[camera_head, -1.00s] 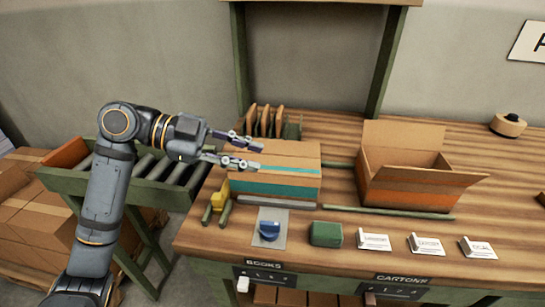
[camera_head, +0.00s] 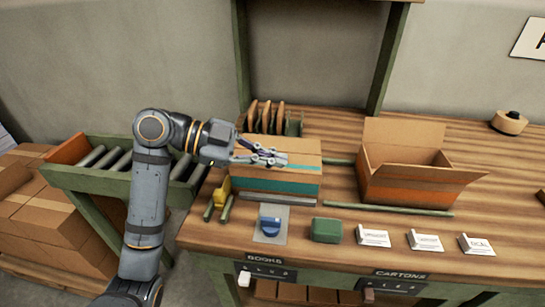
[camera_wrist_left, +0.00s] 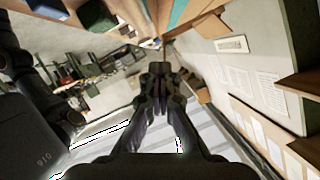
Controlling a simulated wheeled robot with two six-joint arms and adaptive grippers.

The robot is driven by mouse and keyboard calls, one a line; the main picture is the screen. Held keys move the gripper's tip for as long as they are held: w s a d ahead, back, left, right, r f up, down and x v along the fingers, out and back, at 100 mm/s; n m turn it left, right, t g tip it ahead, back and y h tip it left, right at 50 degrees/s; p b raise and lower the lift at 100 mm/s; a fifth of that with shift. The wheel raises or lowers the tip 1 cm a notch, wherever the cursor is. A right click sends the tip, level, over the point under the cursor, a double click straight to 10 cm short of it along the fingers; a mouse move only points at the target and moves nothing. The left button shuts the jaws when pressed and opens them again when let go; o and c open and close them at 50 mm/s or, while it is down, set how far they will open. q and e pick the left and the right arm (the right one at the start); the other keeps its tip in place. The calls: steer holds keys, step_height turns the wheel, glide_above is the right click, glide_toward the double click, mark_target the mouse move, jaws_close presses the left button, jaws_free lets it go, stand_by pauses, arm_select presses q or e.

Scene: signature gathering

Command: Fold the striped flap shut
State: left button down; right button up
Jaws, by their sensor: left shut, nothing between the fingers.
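The carton with a teal band (camera_head: 275,186) stands on the left part of the bench. Its brown top (camera_head: 305,147) looks flat, and a teal stripe (camera_head: 302,167) runs along the top near the front edge. A teal strip also shows at the top of the left wrist view (camera_wrist_left: 179,12). My left gripper (camera_head: 280,160) is over this top, shut and empty, its fingers pointing right. I cannot tell whether the fingertips touch the cardboard. The gripper hides part of the top and stripe. My right gripper is not in view.
An open carton with an orange band (camera_head: 405,192) stands to the right, flaps spread. A blue-handled item (camera_head: 269,227), a green block (camera_head: 326,230) and white cards (camera_head: 373,236) line the front edge. A rack with brown pieces (camera_head: 267,117) stands behind the teal-banded carton.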

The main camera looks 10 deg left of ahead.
arm_select(q)
steer(key=c, duration=1.6)
jaws_free()
steer(key=shift+o, duration=0.2)
steer(key=v, duration=1.2)
